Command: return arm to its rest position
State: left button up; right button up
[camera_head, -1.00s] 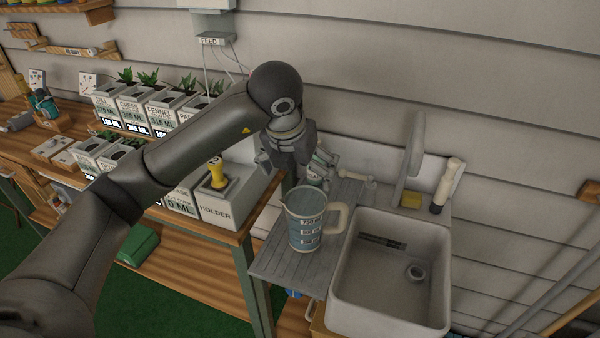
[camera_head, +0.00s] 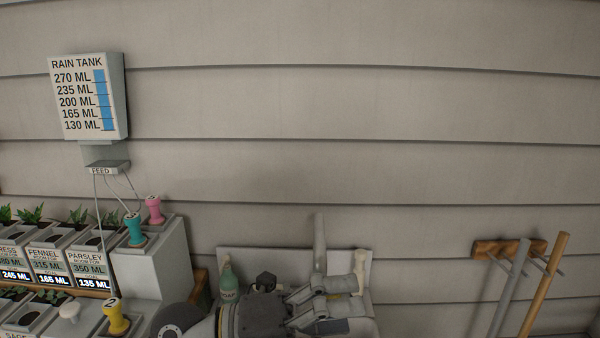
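My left arm shows low in the head view, with its dark rounded joint at the bottom edge and the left gripper (camera_head: 345,304) pointing right. The gripper's two fingers look spread apart, with nothing seen held between them. It is in front of the sink's back panel, close in the picture to the grey upright tap (camera_head: 320,245) and a green soap bottle (camera_head: 226,282). Whether it touches them I cannot tell. My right gripper is not in view.
A rain tank gauge (camera_head: 88,97) hangs on the wall at upper left. A wall rack (camera_head: 508,249) holds long handles at right.

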pick_arm(q)
jog(key=w+a+r+n+t+y, duration=0.25)
jog(key=a+n+t, duration=0.35)
jog(key=n+t, duration=0.35)
jog(key=w+a+r+n+t+y, duration=0.2)
jog(key=w+a+n+t, duration=0.3)
jog(key=n+t, duration=0.5)
jog(key=a+f+n+g+y, duration=0.3)
jog(key=a+f+n+y, duration=1.1)
jog(key=f+n, duration=0.15)
jog(key=s+a+f+n+g+y, duration=0.15)
jog(key=s+f+g, duration=0.25)
jog(key=f, duration=0.4)
jog(key=s+a+f+g, duration=0.2)
jog(key=s+f+g, duration=0.2)
jog(key=f, duration=0.4)
jog(key=s+d+f+g+h, duration=0.2)
jog(key=s+f+g, duration=0.65)
jog(key=s, duration=0.75)
notch_tip(320, 180, down, 28)
jog(key=s, duration=0.2)
jog(key=s+a+f, duration=0.3)
jog(key=s+f, duration=1.1)
jog(key=s, duration=0.1)
jog(key=shift+s+a+f+g+y, duration=0.15)
jog(key=shift+s+f+g+y, duration=0.1)
jog(key=shift+s+g+y, duration=0.1)
